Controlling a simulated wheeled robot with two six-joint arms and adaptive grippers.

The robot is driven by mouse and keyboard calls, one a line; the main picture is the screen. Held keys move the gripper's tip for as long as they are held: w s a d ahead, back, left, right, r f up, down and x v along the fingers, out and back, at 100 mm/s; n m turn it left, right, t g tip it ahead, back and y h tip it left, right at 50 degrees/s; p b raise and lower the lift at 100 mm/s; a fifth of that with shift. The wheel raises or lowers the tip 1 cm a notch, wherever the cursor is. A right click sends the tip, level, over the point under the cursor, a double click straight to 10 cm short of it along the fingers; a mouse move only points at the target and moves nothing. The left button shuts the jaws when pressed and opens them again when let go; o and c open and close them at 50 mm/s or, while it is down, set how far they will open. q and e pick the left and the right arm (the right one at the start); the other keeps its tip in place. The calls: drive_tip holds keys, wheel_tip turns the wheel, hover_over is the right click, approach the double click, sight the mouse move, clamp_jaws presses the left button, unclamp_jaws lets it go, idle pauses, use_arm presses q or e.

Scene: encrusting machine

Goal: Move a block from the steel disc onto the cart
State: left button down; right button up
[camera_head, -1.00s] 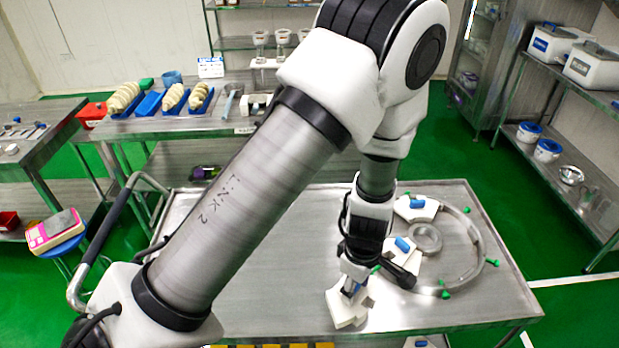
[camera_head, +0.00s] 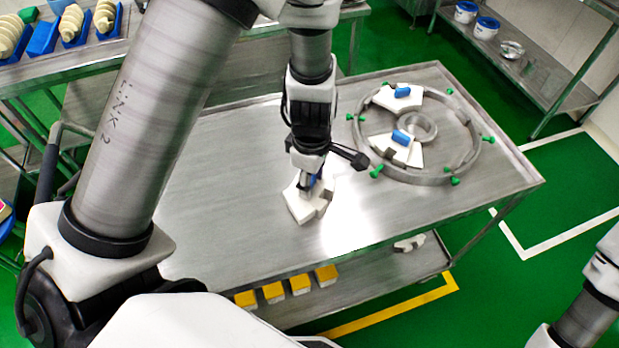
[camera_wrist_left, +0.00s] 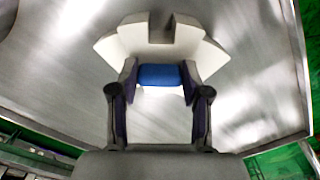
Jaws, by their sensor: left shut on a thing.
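My left gripper (camera_head: 308,181) is shut on the blue handle (camera_wrist_left: 160,75) of a white block (camera_head: 304,205). The block also shows in the left wrist view (camera_wrist_left: 205,55), with a notch in its far side. It is over the bare cart top (camera_head: 225,190), left of the steel disc (camera_head: 447,180); I cannot tell whether it touches the surface. The steel disc is a ring with green knobs and a small inner ring, on the right of the cart. Two white block pieces with blue handles are in it, at the back (camera_head: 412,98) and front left (camera_head: 393,152). My right gripper is not seen.
Yellow-topped blocks (camera_head: 300,284) and a pale part (camera_head: 409,243) are on the lower shelf. A bench with blue trays (camera_head: 43,38) stands behind left, a rack with tubs (camera_head: 486,28) behind right. The cart top's left and middle are largely clear.

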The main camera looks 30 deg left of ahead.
sight(312, 183)
use_arm(q)
drive_tip(key=shift+s, duration=0.15)
drive_tip(key=c, duration=0.5)
unclamp_jaws()
drive_tip(key=shift+s+d, duration=0.1)
drive_tip(key=shift+d, duration=0.05)
drive_tip(key=shift+c, duration=0.2)
drive_tip(key=shift+r, duration=0.3)
wheel_tip(312, 183, up, 12)
drive_tip(key=p, duration=0.1)
drive_tip(key=shift+f, duration=0.15)
